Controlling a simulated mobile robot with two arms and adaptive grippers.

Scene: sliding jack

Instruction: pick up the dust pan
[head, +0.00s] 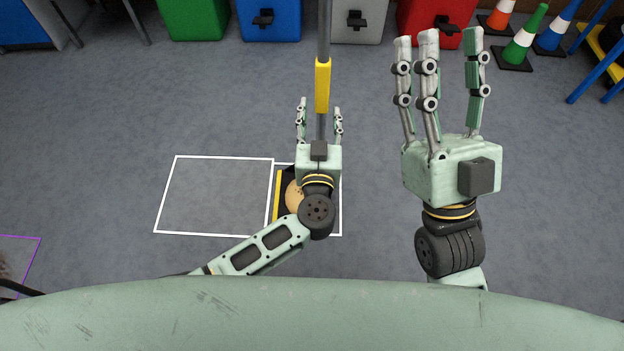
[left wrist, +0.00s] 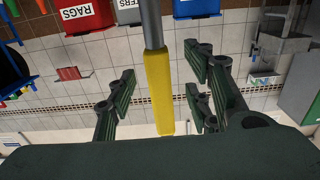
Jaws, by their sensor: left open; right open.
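The dust pan (head: 279,192) is black with a yellow edge, on the floor in a white outlined square. My left arm hides much of it, and a round tan thing (head: 293,197) shows in it. A grey upright pole with a yellow grip (head: 322,85) rises above it; the join at the bottom is hidden. My left gripper (head: 320,107) is open, with fingers on both sides of the pole. In the left wrist view the yellow grip (left wrist: 158,90) stands between the spread fingers, with gaps on both sides. My right gripper (head: 446,38) is open and empty, to the right.
Green (head: 192,18), blue (head: 269,18), grey (head: 357,20) and red bins stand at the back. Striped cones (head: 525,42) and a blue frame (head: 597,58) are at the back right. An empty white outlined square (head: 214,196) lies left of the pan. The middle floor is clear.

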